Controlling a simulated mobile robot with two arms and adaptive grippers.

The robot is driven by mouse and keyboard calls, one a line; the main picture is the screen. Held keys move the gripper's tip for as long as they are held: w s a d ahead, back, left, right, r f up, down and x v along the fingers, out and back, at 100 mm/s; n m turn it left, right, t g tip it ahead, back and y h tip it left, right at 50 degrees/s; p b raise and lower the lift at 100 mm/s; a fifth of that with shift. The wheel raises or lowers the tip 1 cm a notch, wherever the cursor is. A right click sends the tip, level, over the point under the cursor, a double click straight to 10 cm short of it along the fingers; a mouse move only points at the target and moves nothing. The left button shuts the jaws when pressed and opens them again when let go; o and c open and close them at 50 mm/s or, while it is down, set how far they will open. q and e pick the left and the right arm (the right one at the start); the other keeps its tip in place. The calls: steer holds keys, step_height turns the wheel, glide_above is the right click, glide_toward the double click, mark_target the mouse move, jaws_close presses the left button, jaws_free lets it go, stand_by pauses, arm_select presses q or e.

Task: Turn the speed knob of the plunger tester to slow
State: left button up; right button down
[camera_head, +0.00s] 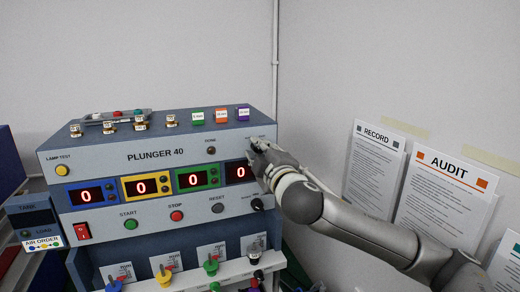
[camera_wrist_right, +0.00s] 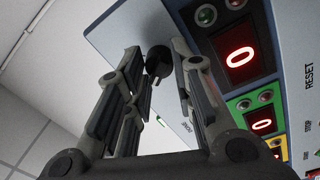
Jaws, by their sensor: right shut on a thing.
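The plunger tester (camera_head: 105,157) is a grey-blue box marked PLUNGER 40. The knob's label and pointer position cannot be read. A second black knob (camera_head: 257,204) sits lower on the panel, clear of the gripper. My left gripper is not in view.
Four-colour displays (camera_head: 140,187) read 0. Below them are a green start button (camera_head: 131,224), a red stop button (camera_head: 177,216) and a grey reset button (camera_head: 217,208). Coloured plungers (camera_head: 164,275) stand below. Record and audit sheets (camera_head: 447,195) are on the right wall.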

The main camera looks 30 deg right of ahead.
steer(key=shift+d+r+n, duration=0.1)
steer(key=shift+n, duration=0.6)
steer(key=c, duration=1.6)
jaws_free()
steer(key=o, duration=0.4)
steer(key=shift+w, duration=0.15)
steer(key=shift+c, duration=0.2)
